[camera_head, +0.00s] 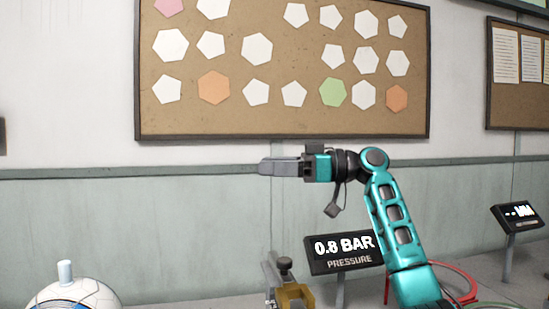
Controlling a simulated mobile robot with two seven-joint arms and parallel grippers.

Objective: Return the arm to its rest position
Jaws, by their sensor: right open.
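My right gripper (266,168) is at the centre of the head view, on my teal arm that rises from the lower right. Its grey fingers point left, level, in front of the wall below the pin board. It is open, seen side-on, and nothing shows between its fingers. It is well above the table things and apart from them. My left gripper is not in view.
A white and blue ball (90,296) with a pale peg on top is cut off at the lower left. A brass fixture (294,295) stands low in the centre, beside a pressure display (344,252) reading 0.8 BAR. Another display (516,216) and red hose (462,280) are right.

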